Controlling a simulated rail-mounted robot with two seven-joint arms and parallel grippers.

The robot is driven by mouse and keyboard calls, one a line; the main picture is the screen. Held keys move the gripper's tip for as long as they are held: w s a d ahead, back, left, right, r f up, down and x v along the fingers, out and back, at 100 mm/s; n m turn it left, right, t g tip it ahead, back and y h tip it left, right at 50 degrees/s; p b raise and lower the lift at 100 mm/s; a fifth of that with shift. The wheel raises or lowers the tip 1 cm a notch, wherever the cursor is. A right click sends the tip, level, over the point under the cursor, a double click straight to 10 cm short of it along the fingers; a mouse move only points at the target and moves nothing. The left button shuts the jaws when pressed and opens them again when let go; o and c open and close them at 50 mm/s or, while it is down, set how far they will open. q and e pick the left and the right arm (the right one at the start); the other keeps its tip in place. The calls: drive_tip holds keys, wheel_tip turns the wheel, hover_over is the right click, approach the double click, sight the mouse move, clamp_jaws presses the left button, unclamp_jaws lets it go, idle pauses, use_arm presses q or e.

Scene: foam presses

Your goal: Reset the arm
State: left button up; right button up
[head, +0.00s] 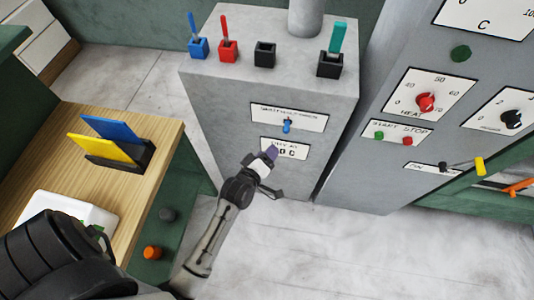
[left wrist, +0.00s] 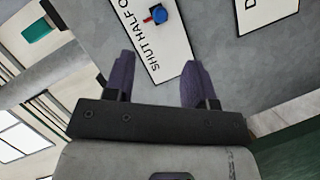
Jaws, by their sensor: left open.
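My left arm comes in from the lower left in the head view. Its gripper (head: 274,172) is in front of the grey cabinet (head: 230,120), near the lower label plate (head: 297,149). In the left wrist view, the two purple-padded fingers (left wrist: 159,75) stand apart with nothing between them. The small blue knob (head: 287,126) on the upper label plate (head: 315,118) is beyond the gripper. The knob also shows in the left wrist view (left wrist: 159,14), beside the words "SHUT HALF O". My right gripper is not in view.
Blue (head: 198,47), red (head: 228,50), black (head: 265,54) and teal-handled (head: 331,62) holders stand on the cabinet. A control panel (head: 430,60) with dials is at right. A wooden-topped bench (head: 60,120) holds blue and yellow plates (head: 110,128). The floor (head: 310,245) below is clear.

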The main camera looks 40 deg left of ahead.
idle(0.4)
use_arm(q)
drive_tip(key=s+d+f+m+g+h, duration=0.1)
drive_tip(key=s+d+m+g+h, duration=0.15)
drive_tip(key=s+m+g, duration=0.7)
drive_tip(key=s+d+f+m+g+h, duration=0.1)
drive_tip(key=s+d+f+m+g, duration=0.35)
drive_tip(key=s, duration=1.05)
wheel_tip(320, 180, up, 33)
drive_tip(key=a+m+t+p, duration=0.1)
drive_tip(key=t+p, duration=0.1)
drive_tip(key=p, duration=2.8)
drive_tip(key=shift+w+a+m, duration=0.2)
drive_tip(key=shift+a+m, duration=0.15)
drive_tip(key=shift+m, duration=0.05)
